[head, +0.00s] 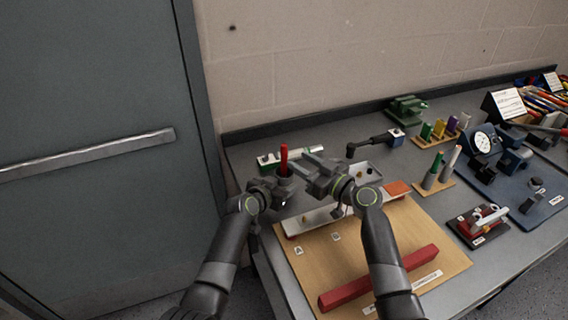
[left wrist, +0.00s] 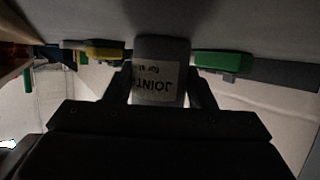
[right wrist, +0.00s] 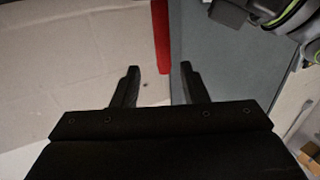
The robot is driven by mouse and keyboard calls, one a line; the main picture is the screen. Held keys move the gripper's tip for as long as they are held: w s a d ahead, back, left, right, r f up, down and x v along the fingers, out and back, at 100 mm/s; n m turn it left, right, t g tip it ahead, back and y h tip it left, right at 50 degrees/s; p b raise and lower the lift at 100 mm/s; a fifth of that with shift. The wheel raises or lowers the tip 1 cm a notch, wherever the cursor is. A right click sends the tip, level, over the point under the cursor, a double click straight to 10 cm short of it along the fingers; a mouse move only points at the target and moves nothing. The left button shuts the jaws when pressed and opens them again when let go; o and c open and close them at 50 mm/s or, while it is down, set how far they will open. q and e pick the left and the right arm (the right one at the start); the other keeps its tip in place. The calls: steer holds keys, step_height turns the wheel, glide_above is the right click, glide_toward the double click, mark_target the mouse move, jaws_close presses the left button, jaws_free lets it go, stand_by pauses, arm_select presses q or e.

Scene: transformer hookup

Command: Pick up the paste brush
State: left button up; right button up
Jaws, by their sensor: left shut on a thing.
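The paste brush shows as an upright red handle (head: 284,160) in the head view, standing out of a small dark pot. Its lower end is hidden. In the left wrist view the grey pot (left wrist: 160,72) has a label reading "JOINT". My left gripper (head: 280,188) is shut on this pot, with a finger on each side. My right gripper (head: 308,168) is open and empty, just right of the red handle. In the right wrist view the red handle (right wrist: 160,38) lies beyond the fingertips, lined up with the gap between them, and not gripped.
A wooden board (head: 375,258) with a red bar (head: 378,278) lies in front on the grey bench. A green-and-white tool (head: 290,157) lies behind the grippers. Colored pegs (head: 440,130), a blue mat (head: 515,190) and other tools fill the right. A door (head: 85,100) stands at left.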

steer(key=w+a, duration=0.1)
glide_above(284, 170)
steer(key=w, duration=0.1)
steer(key=shift+r, duration=0.45)
jaws_close()
